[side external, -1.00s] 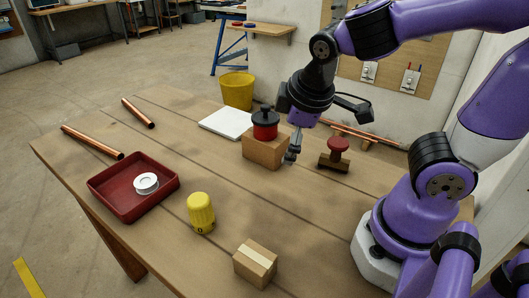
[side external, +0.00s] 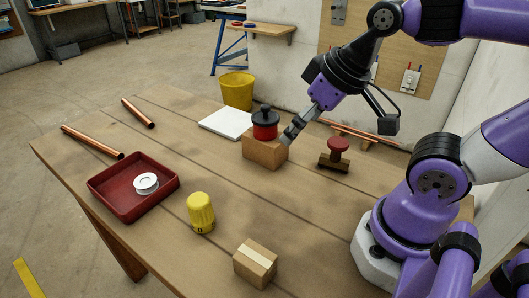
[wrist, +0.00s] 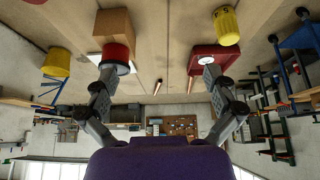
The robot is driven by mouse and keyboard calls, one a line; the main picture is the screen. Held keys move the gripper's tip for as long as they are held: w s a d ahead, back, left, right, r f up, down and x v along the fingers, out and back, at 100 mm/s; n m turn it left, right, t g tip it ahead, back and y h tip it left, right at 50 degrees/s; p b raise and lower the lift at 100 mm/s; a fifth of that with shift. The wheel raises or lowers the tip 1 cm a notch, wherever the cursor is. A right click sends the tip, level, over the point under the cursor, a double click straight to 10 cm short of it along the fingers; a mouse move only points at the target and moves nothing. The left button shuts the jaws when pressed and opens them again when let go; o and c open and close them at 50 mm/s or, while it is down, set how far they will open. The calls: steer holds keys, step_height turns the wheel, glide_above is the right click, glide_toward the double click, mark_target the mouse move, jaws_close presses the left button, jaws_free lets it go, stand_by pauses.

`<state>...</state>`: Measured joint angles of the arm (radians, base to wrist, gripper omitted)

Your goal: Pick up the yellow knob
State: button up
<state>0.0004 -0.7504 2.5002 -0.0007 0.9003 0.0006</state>
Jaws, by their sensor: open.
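The yellow knob (side external: 201,212) stands upright on the wooden table, in front of the block and right of the red tray. It also shows at the top of the wrist view (wrist: 226,25), with dark marks on its side. My gripper (side external: 289,136) is tilted, its fingers pointing down-left beside the wooden block and the red-and-black knob, well away from the yellow knob. In the wrist view its two fingers (wrist: 160,76) are spread wide with nothing between them. I cannot tell from the side view whether a finger touches the block.
The wooden block (side external: 262,153) carries the red-and-black knob (side external: 265,131). A red stamp-like piece (side external: 337,152) stands right. The red tray (side external: 112,207) holds a white roll (side external: 146,183). A small carton (side external: 255,263) sits near the front. Copper pipes and a white slab lie behind.

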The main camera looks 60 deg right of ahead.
stand_by(0.3)
steer(key=shift+c, duration=1.1)
steer(key=shift+w+a, duration=0.1)
steer(key=n+y, duration=0.2)
steer(key=n, duration=0.2)
glide_toward(201, 199)
steer(key=shift+n+y, duration=0.3)
steer(key=x, duration=0.5)
steer(key=shift+w+d+f, duration=0.15)
steer(key=shift+w+d, duration=0.05)
steer(key=shift+d, duration=0.15)
steer(key=shift+t, duration=0.3)
steer(key=shift+s+x, duration=0.2)
steer(key=shift+x, duration=2.7)
steer(key=shift+a+f, duration=0.1)
steer(key=shift+c, duration=0.4)
